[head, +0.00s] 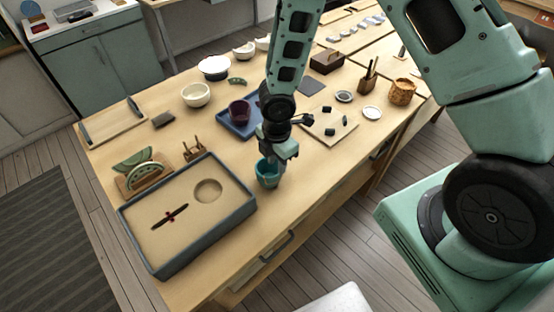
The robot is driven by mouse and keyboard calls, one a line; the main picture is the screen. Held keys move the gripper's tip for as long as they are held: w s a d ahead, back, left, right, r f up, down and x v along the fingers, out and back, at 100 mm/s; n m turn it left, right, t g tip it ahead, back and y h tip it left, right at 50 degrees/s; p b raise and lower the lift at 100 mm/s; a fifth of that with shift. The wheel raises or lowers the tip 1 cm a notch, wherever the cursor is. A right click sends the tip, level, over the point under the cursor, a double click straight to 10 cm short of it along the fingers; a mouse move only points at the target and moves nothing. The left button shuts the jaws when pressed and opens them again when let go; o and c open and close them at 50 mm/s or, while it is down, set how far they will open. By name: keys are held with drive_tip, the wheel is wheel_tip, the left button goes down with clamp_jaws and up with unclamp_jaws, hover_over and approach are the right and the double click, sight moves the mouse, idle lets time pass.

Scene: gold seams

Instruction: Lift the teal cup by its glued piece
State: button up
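The teal cup (268,178) is upright near the front edge of the wooden table, right of the sand tray. My gripper (277,157) points down at the cup's rim, over its back and right side. The fingers are small here and partly merge with the rim, so I cannot tell whether they touch or grip it. The glued piece cannot be made out, and the cup's far side is hidden by my gripper. I cannot tell whether the cup's base rests on the table.
The blue-edged sand tray (150,256) lies left of the cup. A blue tray (234,127) with a dark purple cup (240,112) is behind. A pale board (336,135) with dark shards is to the right. Bare tabletop lies in front of the cup.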

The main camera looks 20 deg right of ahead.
sight(277, 174)
drive_tip(key=shift+f+b, duration=2.1)
drive_tip(key=shift+f, duration=0.5)
clamp_jaws()
